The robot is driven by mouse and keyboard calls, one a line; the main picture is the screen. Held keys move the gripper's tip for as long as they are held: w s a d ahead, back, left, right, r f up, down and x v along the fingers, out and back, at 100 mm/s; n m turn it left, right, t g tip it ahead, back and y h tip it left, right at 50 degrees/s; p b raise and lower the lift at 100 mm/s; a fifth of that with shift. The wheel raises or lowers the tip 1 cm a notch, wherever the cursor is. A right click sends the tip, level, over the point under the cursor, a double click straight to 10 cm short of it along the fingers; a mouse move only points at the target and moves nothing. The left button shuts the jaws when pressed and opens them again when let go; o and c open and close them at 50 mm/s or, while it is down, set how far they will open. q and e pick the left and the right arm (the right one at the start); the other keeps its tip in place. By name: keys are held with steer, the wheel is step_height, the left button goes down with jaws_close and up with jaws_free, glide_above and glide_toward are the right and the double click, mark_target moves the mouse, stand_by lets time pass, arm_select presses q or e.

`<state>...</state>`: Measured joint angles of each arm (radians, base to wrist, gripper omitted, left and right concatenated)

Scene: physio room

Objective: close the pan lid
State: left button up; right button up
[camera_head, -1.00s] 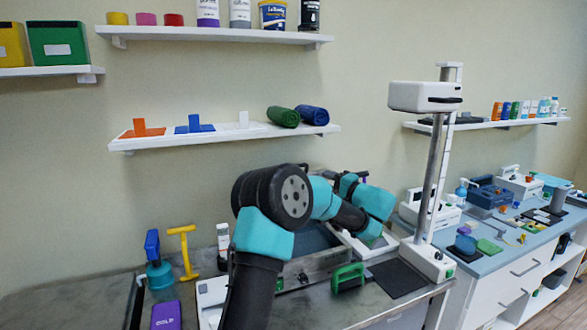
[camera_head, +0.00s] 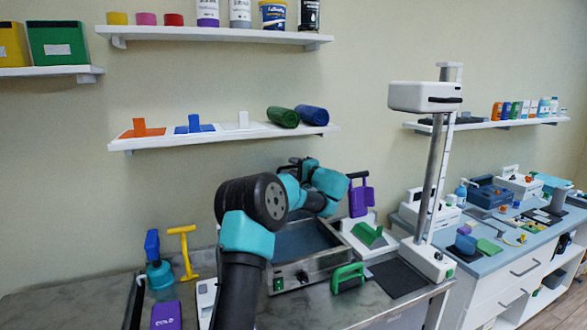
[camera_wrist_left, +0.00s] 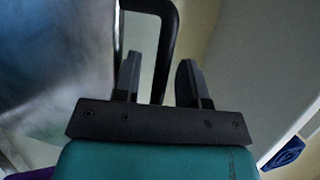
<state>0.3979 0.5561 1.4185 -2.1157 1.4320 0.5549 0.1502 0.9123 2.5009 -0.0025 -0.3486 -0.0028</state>
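The pan is a steel box (camera_head: 318,266) on the bench, with knobs on its front. Its top is open and shows a blue-grey inside. I cannot make out the raised lid in the head view, where my arm covers part of the pan's back. My left gripper (camera_head: 296,166) is above the back of the pan. In the left wrist view its two fingers (camera_wrist_left: 158,80) are apart, with a black handle bar (camera_wrist_left: 168,40) between or just beyond them; contact is unclear. A shiny grey surface (camera_wrist_left: 60,60) fills the left there. My right gripper is not in view.
A white box with a green pad (camera_head: 367,233) and a purple handled item (camera_head: 361,200) stand right of the pan. A green-handled tool (camera_head: 348,277) lies in front. A white column device (camera_head: 428,258) stands further right. A shelf (camera_head: 220,136) is above.

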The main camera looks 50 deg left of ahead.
arm_select(q)
steer(key=shift+a, duration=0.3)
steer(key=shift+c, duration=0.5)
jaws_close()
